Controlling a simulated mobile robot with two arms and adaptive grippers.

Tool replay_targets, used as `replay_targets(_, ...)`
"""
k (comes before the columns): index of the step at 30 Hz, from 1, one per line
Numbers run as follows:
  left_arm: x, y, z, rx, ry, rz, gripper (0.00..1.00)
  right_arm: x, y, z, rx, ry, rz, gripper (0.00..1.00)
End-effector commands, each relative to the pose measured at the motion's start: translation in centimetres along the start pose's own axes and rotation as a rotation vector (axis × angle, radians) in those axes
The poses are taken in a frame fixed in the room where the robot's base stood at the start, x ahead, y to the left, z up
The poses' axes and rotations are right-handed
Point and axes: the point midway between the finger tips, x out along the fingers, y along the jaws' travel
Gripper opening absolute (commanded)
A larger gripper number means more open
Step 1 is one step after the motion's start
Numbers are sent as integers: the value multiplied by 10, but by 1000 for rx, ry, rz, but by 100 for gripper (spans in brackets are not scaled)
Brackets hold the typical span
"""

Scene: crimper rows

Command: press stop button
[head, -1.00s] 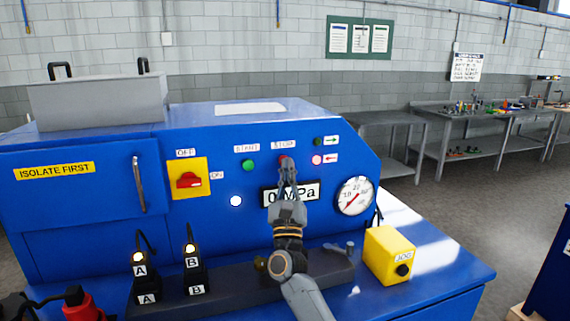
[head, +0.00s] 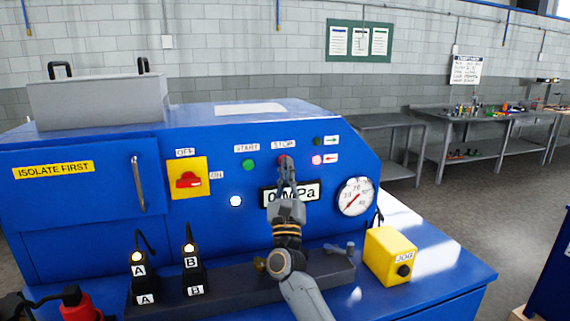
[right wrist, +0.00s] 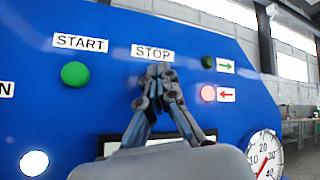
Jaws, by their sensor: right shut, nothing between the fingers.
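The red stop button (head: 282,159) sits under the STOP label (head: 283,144) on the blue machine panel. Only a sliver of it shows in the head view, behind my right fingertips. In the right wrist view the STOP label (right wrist: 153,53) is just above the fingertips and the button is hidden behind them. My right gripper (head: 287,165) is shut and empty, with its tips over the button; it also shows in the right wrist view (right wrist: 160,72). I cannot tell whether the tips touch the button.
The green start button (head: 249,165) is left of the stop button. A pink lamp (head: 317,160) is to its right. A yellow switch (head: 187,178), a pressure gauge (head: 356,196) and a display (head: 305,193) share the panel. A yellow JOG box (head: 390,256) stands on the ledge.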

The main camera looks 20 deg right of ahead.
Motion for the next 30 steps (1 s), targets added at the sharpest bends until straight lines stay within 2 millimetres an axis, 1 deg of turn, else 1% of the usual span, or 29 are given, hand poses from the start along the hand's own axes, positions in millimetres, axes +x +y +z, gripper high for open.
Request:
replay_targets(14,6,0,1,0,0,0,40,3,2,-3,0,1,-1,0)
replay_targets(24,5,0,1,1,-1,0,40,2,1,-1,0,1,0,0)
replay_targets(30,0,0,0,1,-1,0,40,-4,-4,3,0,1,0,0)
